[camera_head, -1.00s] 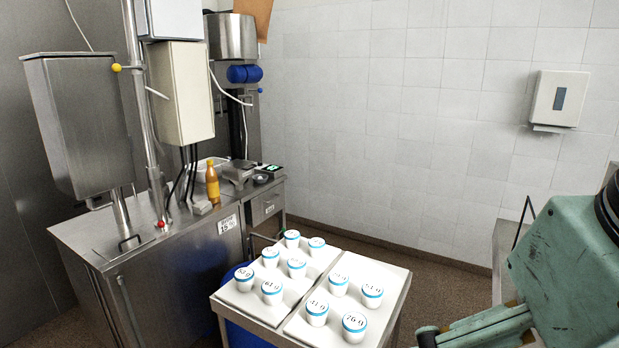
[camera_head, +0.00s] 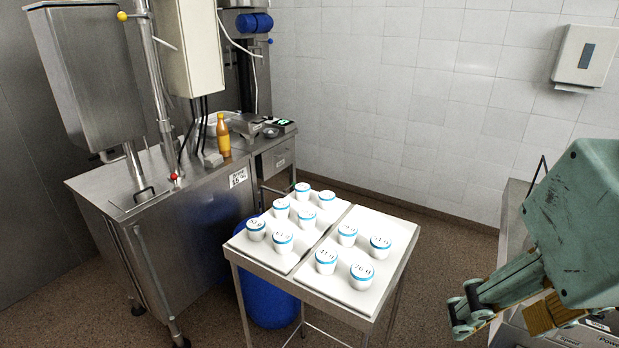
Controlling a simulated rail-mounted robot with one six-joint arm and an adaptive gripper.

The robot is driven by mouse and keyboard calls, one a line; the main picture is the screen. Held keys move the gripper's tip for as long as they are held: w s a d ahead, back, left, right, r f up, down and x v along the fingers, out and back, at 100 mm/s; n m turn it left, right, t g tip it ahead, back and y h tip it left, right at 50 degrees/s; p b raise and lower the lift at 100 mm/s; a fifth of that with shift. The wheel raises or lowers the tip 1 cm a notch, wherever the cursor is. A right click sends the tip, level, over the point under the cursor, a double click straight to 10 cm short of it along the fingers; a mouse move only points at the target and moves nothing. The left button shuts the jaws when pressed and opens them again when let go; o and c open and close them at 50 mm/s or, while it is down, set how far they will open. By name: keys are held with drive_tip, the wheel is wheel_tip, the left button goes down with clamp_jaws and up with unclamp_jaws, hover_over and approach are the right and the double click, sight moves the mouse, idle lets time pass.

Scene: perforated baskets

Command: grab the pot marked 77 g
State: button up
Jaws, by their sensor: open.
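Several white pots with blue-rimmed lids stand upright on two white boards on a cart. The front right pot (camera_head: 362,277) seems to read 76 g. The pot to its left (camera_head: 326,262) has a two-digit label that may be 77 g, but I cannot read it surely. Behind them are a pot that looks like 51 g (camera_head: 380,247) and another pot (camera_head: 347,236) with an unclear label. The rear pots' labels are too small to read. My gripper (camera_head: 466,307) is open and empty at the lower right, apart from the cart and pots.
The cart's left board (camera_head: 240,242) and right board (camera_head: 398,236) have bare strips around the pots. A steel machine with an orange bottle (camera_head: 223,135) is at the left. Floor is clear between cart and gripper.

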drive_tip(key=shift+w+r, duration=0.1)
drive_tip(key=w+a+r+n+p, duration=0.1)
drive_tip(key=w+a+r+p, duration=0.15)
drive_tip(key=w, duration=0.65)
drive_tip(key=w+a+r+n+p, duration=0.1)
drive_tip(key=w+r, duration=0.3)
drive_tip(key=w, duration=0.4)
drive_tip(key=n+g+y+p, duration=0.15)
drive_tip(key=n+p, duration=0.35)
drive_tip(key=p, duration=0.5)
hover_over(303, 187)
drive_tip(key=s+d, duration=0.2)
drive_tip(key=s, duration=0.1)
wheel_tip(303, 187, down, 19)
drive_tip(key=shift+w+f, duration=0.2)
drive_tip(key=shift+f, duration=0.1)
drive_tip(key=shift+y, duration=0.25)
drive_tip(key=shift+x, duration=4.2)
drive_tip(key=shift+f, duration=0.15)
